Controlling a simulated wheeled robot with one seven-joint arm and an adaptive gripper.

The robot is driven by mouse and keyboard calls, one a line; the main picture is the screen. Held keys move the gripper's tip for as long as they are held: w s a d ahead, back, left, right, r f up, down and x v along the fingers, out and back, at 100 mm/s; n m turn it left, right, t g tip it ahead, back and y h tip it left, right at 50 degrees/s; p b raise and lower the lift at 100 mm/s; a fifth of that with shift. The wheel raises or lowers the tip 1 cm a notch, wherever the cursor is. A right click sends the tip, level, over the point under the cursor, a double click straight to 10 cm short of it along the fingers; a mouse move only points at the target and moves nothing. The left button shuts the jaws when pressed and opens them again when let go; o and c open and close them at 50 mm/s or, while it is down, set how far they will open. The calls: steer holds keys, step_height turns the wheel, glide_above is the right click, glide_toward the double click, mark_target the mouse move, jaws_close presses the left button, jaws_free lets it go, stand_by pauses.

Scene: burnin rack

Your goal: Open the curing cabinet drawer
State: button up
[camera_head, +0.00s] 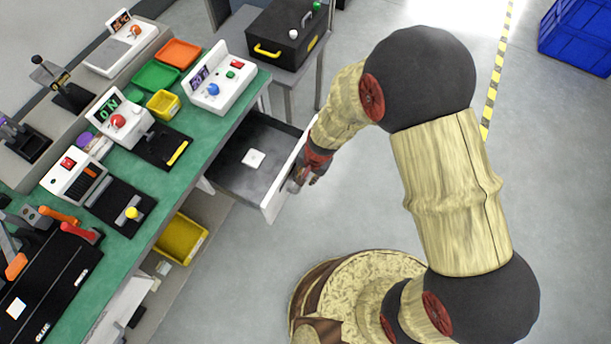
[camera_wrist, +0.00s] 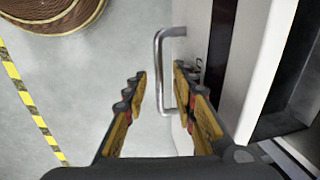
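The drawer (camera_head: 228,168) stands pulled out from under the green-topped bench, its dark inside in view. A small white block (camera_head: 253,158) lies on its floor. Its white front panel (camera_head: 279,196) faces my arm. In the wrist view a silver bar handle (camera_wrist: 159,62) sits on the pale front (camera_wrist: 190,50). My gripper (camera_head: 300,183) is at the drawer front in the head view. In the wrist view my gripper (camera_wrist: 158,84) is open, with the handle between its two fingers, nearer the right one. Contact with the handle cannot be told.
The green bench (camera_head: 210,135) carries several devices, a green tray (camera_head: 155,76), and a yellow bin (camera_head: 163,104). A black case (camera_head: 285,35) stands on a grey table behind the drawer. A yellow bin (camera_head: 180,240) sits below the bench. The floor (camera_head: 240,270) in front is clear.

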step_height(320, 180, up, 12)
steer(key=d, duration=0.2)
steer(key=shift+s+f, duration=0.2)
steer(key=shift+s, duration=0.2)
steer(key=s+d+n+g, duration=0.1)
steer(key=s+d+n, duration=0.15)
steer(key=s, duration=0.25)
steer(key=s+d+r+t, duration=0.2)
steer(key=d+r, duration=0.4)
steer(key=r, duration=0.4)
steer(key=s+d+r+n+t+h, duration=0.1)
steer(key=s+d+r+t, duration=0.1)
steer(key=d+r, duration=0.4)
steer(key=s+d+r+n+t+h+p, duration=0.1)
steer(key=d+r, duration=0.5)
steer(key=r, duration=0.7)
steer(key=shift+s+r+t, duration=0.4)
steer(key=shift+s, duration=0.4)
